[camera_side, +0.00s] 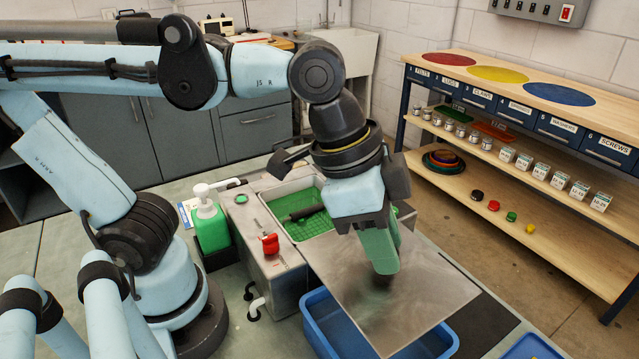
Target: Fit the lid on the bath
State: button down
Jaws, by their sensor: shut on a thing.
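The lid, a flat grey metal plate (420,302), is held roughly level at the front right of the bath. The bath, a grey metal casing (262,272) with a red knob on top, stands on the bench. Its rear opening shows a green basket (308,226) with a dark-handled tool lying in it. The lid's near part hangs out over a blue bin, and its left edge overlaps the bath's front part in the picture. My gripper (384,272) points down, its green fingers shut on the lid's dark handle. The fingers mostly hide the handle. I cannot tell whether the lid touches the bath.
The blue bin (318,322) stands in front of the bath, partly under the lid. A green pump bottle (211,228) stands left of the bath. A dark mat (484,325) and another blue tray (530,347) lie at right. Shelves (515,185) stand beyond the bench.

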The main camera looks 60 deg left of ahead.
jog(key=w+a, duration=0.1)
jog(key=a, duration=0.2)
jog(key=w+a, duration=0.1)
jog(key=a, duration=0.3)
jog(key=w+a+f, duration=0.1)
jog(key=a, duration=0.3)
jog(key=shift+w+a, duration=0.2)
jog(key=shift+s+a+f, duration=0.25)
jog(key=shift+a+f, duration=0.45)
jog(key=shift+a, duration=1.15)
jog(key=shift+s+a+f, duration=0.2)
jog(key=shift+a+f, duration=0.45)
jog(key=shift+a, duration=1.25)
jog(key=shift+s+a+f, duration=0.25)
jog(key=shift+a+f, duration=0.45)
jog(key=shift+a, duration=1.15)
jog(key=shift+f, duration=0.5)
jog(key=c, duration=0.8)
grip_release()
jog(key=shift+r, duration=0.1)
jog(key=v, duration=1.2)
